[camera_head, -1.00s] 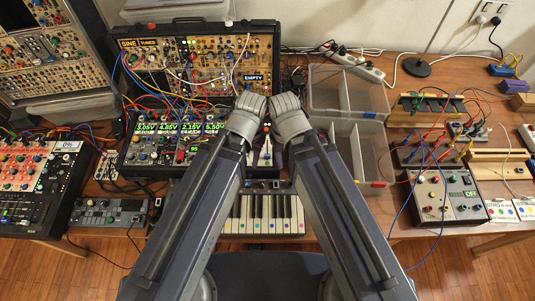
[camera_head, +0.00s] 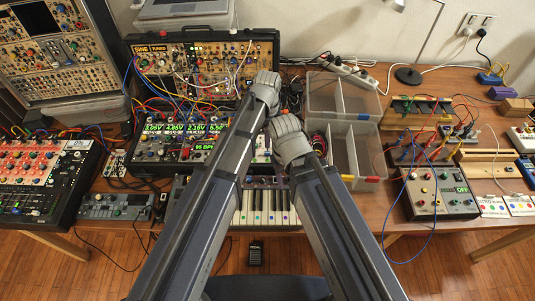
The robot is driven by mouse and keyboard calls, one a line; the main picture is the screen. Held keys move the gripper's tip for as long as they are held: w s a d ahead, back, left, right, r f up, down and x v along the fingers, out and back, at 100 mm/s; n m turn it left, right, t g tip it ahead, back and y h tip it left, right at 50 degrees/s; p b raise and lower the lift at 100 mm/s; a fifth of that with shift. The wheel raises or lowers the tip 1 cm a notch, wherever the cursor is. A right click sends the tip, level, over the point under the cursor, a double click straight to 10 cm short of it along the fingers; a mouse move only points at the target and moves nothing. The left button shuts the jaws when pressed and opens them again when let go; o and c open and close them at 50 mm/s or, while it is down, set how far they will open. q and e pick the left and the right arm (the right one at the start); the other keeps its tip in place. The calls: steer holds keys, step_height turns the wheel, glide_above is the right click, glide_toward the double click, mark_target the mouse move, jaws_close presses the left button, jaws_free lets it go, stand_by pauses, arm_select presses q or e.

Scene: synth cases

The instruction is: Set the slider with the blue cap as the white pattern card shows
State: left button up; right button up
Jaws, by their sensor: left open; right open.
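My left gripper (camera_head: 268,80) is the higher one, open, over the right part of the open synth case (camera_head: 207,36). My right gripper (camera_head: 287,127) is open, lower and just right of it, between the case and the clear plastic box. I see nothing held in either. Two white cards with coloured dots, a left one (camera_head: 491,207) and a right one (camera_head: 519,205), lie at the table's right front. I cannot tell whether one is the pattern card. I cannot make out a slider with a blue cap; my arms hide part of the case's lower panel.
Patch cables (camera_head: 165,92) loop over the synth case. A keyboard (camera_head: 262,207) lies below my forearms. The clear divided box (camera_head: 352,155) stands to the right, with a grey box of knobs (camera_head: 440,190) beyond it. A red-knobbed unit (camera_head: 45,180) is at left.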

mark_target(268, 152)
arm_select(q)
steer(key=shift+f+b, duration=3.95)
steer(key=shift+f, duration=0.05)
arm_select(e)
steer(key=shift+f, duration=3.95)
arm_select(q)
steer(key=shift+r, duration=0.1)
steer(key=shift+c, duration=0.2)
jaws_close()
steer(key=shift+w, duration=0.1)
